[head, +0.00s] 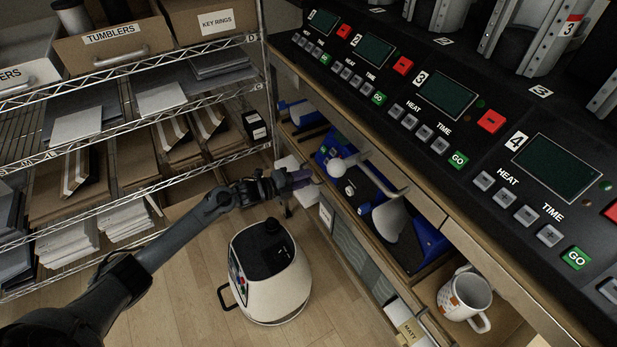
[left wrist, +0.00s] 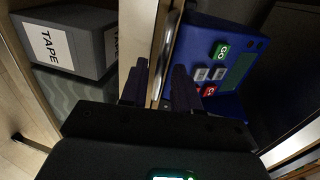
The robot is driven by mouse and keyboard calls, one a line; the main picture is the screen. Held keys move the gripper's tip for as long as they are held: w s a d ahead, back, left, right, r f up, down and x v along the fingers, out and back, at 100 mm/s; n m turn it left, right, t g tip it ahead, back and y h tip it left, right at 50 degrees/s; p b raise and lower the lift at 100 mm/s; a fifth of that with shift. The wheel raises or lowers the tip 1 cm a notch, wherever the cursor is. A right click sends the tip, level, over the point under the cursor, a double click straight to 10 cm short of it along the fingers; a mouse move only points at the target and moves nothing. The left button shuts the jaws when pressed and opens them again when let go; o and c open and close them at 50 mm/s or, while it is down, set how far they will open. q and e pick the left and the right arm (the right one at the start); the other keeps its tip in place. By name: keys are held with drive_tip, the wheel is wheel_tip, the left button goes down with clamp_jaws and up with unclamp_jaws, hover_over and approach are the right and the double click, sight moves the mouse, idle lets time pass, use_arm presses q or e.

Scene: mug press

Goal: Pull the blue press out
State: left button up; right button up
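The blue press (head: 428,238) sits in the shelf bay under the counter, with a grey lever and a pale round knob (head: 338,168) on it. In the left wrist view the press (left wrist: 200,32) shows a small screen and several buttons, including a green GO and a red one. My left gripper (head: 311,178) is at the front of the bay, by the press's left end. In the left wrist view its two fingers (left wrist: 161,70) are apart, with a wooden shelf edge showing between them and the press beyond the right finger. Contact with the press cannot be told. My right gripper is in neither view.
The counter above holds several black control panels (head: 440,95). A white mug (head: 466,293) stands in the bay right of the press. A wire rack (head: 130,150) with boxes fills the left. A white canister machine (head: 270,275) stands on the floor below my left arm.

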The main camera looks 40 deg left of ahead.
use_arm(q)
drive_tip(key=shift+x, duration=1.1)
clamp_jaws()
